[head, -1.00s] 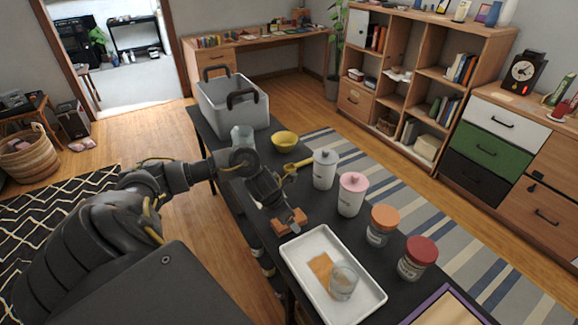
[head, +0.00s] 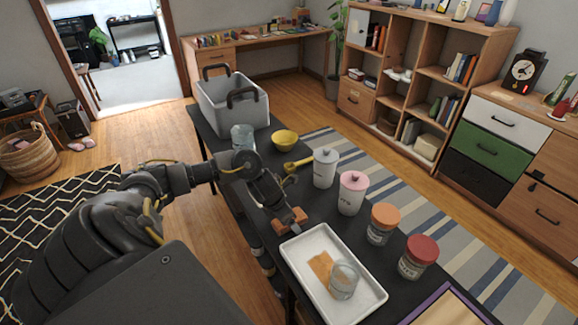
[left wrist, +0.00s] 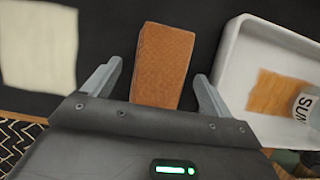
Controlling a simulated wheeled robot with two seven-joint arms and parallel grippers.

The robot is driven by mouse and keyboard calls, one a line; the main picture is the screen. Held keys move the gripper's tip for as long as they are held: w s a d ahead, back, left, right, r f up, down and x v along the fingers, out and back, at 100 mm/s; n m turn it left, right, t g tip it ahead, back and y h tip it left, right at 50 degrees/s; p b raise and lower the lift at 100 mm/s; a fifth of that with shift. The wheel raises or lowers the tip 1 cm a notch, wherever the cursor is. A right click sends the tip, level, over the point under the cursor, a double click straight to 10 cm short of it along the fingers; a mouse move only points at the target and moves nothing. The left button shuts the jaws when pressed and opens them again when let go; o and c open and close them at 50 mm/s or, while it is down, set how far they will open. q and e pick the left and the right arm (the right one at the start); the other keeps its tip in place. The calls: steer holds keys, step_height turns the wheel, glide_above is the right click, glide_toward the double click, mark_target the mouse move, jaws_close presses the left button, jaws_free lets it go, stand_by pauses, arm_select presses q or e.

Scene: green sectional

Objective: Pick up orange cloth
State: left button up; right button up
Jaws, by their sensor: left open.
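A thick, textured orange-brown piece (left wrist: 163,62), like a folded cloth or block, lies on the dark table; in the head view it (head: 288,221) is partly hidden by my left gripper (head: 297,215). In the left wrist view my left gripper (left wrist: 158,75) is open, with one finger on each side of this piece and visible gaps to both. A thinner, flat orange cloth (head: 319,268) lies in the white tray (head: 299,248), beside a clear glass jar (head: 343,280); it also shows in the left wrist view (left wrist: 278,92). My right gripper is out of view.
A pale square item (left wrist: 38,45) lies left of the gripper. White (head: 325,168) and pink-lidded (head: 351,193) canisters and orange-lidded (head: 382,224) and red-lidded (head: 417,258) jars line the right side. A yellow bowl (head: 285,140) and grey bin (head: 231,103) stand farther back.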

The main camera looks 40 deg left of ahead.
arm_select(q)
steer(key=c, duration=1.1)
steer(key=shift+o, duration=0.2)
steer(key=shift+r+p, duration=0.4)
steer(key=shift+p, duration=0.15)
step_height(320, 180, up, 3)
steer(key=shift+f, duration=0.2)
steer(key=shift+s+d+r+p, duration=0.6)
steer(key=shift+s+d+r, duration=0.55)
steer(key=shift+s+r, duration=0.75)
steer(key=shift+s+d+r+p, duration=0.6)
steer(key=shift+s+d+r, duration=0.7)
steer(key=shift+s, duration=0.85)
steer(key=shift+s+d+r+p, duration=0.6)
steer(key=shift+s+d+r, duration=0.35)
steer(key=shift+s+r, duration=1)
